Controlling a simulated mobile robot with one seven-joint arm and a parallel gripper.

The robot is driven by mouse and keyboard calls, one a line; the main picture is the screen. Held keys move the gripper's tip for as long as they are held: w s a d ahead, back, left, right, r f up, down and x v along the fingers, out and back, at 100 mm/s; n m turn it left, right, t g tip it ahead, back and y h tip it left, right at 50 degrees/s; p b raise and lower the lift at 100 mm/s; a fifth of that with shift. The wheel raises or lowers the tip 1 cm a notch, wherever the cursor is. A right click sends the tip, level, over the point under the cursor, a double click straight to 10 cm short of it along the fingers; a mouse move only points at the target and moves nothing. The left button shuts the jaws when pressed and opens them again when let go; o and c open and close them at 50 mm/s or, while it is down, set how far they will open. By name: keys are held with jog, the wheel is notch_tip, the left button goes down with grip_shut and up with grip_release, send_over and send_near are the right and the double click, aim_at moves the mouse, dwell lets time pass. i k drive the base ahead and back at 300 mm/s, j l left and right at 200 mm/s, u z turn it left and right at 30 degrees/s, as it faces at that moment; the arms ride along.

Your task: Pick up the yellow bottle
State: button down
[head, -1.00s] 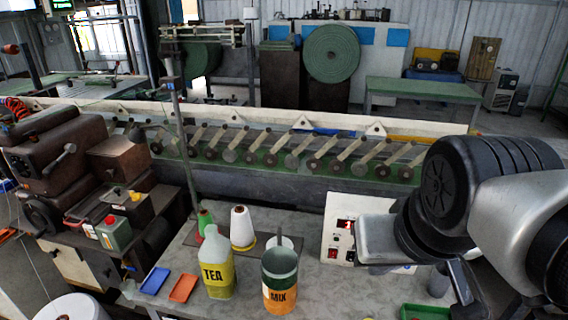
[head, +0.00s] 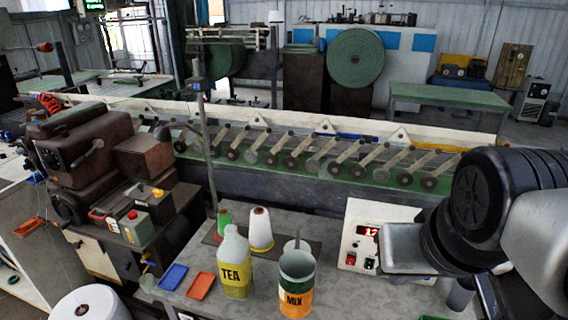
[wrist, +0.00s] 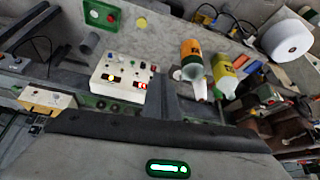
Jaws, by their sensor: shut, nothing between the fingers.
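The yellow bottle (head: 236,262), marked TEA, stands upright on the grey bench (head: 340,220). Its upper part is pale and its lower part yellow. In the wrist view the bottle (wrist: 224,76) shows tilted, right of centre. The orange and green MIX container (head: 296,284) stands just to its right; it also shows in the wrist view (wrist: 191,56). My gripper (head: 490,296) is at the lower right of the head view, partly cut off, well to the right of the bottle and apart from it. It is shut and empty; its fingertips are not clear.
Behind the bottle stand a white cone (head: 260,230) and a green one (head: 224,217). Blue (head: 172,277) and orange (head: 201,286) trays lie to its left. A white control box (head: 372,235) stands between the bottle and my arm. A long roller machine (head: 330,165) runs behind the bench.

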aim_at(233, 254)
jog(key=j+z, duration=0.1)
jog(key=j, duration=0.7)
jog(key=j+z, duration=0.1)
jog(key=j, duration=0.7)
jog(key=k+j+z, duration=0.15)
jog(key=j, duration=0.6)
jog(key=j+z, duration=0.1)
jog(key=j, duration=0.7)
